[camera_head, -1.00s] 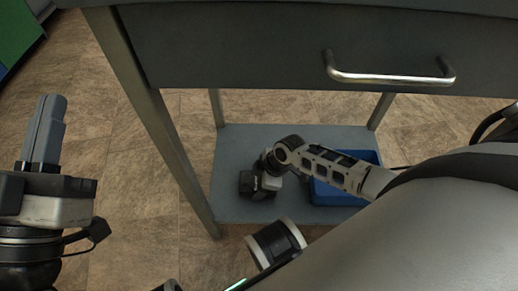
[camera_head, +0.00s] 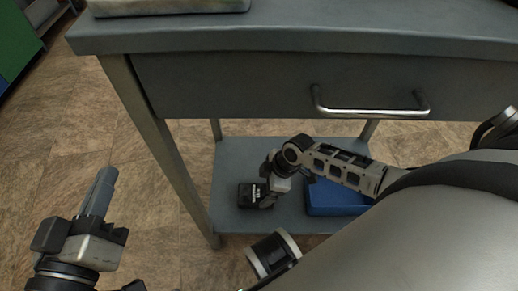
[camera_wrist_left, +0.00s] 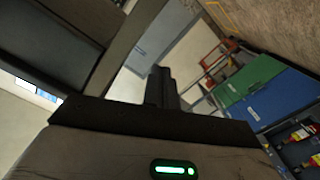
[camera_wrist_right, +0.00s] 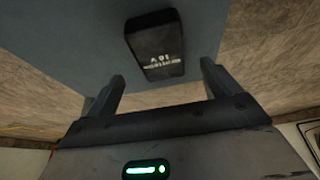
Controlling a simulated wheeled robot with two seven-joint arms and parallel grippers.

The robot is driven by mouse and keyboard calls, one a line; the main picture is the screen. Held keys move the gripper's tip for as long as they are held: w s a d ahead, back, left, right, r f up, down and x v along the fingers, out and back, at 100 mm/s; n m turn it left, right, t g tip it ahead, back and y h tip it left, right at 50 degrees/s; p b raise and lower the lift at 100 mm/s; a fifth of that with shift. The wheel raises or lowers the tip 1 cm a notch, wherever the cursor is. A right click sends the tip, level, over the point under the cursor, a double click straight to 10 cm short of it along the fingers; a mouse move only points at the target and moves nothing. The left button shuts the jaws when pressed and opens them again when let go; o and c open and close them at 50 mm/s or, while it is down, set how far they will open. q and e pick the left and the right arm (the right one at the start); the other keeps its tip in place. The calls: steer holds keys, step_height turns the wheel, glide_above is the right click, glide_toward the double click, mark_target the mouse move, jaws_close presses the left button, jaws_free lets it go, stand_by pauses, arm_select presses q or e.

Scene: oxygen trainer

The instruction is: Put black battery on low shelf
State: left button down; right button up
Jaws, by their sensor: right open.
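The black battery (camera_head: 254,196) rests on the left part of the low shelf (camera_head: 232,160), with pale lettering on its upper face. My right gripper (camera_head: 272,187) is just beside it. In the right wrist view, the open right gripper (camera_wrist_right: 160,76) has its two fingers apart, with the battery (camera_wrist_right: 155,46) lying ahead of and between the fingertips, on the shelf (camera_wrist_right: 60,40). I see no finger touching it. My left gripper (camera_head: 98,190) is shut and empty, away from the table at the left; its closed fingers also show in the left wrist view (camera_wrist_left: 162,88).
A blue bin (camera_head: 335,200) stands on the shelf to the right of the battery, partly behind my right arm. The tabletop (camera_head: 300,38) and a drawer with a metal handle (camera_head: 370,112) are above the shelf. A table leg (camera_head: 165,150) stands at the left.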

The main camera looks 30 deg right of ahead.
arm_select(q)
steer(key=shift+s+a+f+m+g+y+p, duration=0.15)
steer(key=shift+f+g+y+p, duration=0.15)
steer(key=shift+p, duration=0.15)
steer(key=shift+s+a+f+m+g+y+p, duration=0.1)
steer(key=shift+f+m+g+y+p, duration=0.15)
steer(key=shift+p, duration=0.2)
arm_select(e)
steer(key=v, duration=0.5)
steer(key=shift+r, duration=0.15)
arm_select(q)
steer(key=shift+d, duration=0.1)
arm_select(e)
steer(key=shift+s, duration=0.1)
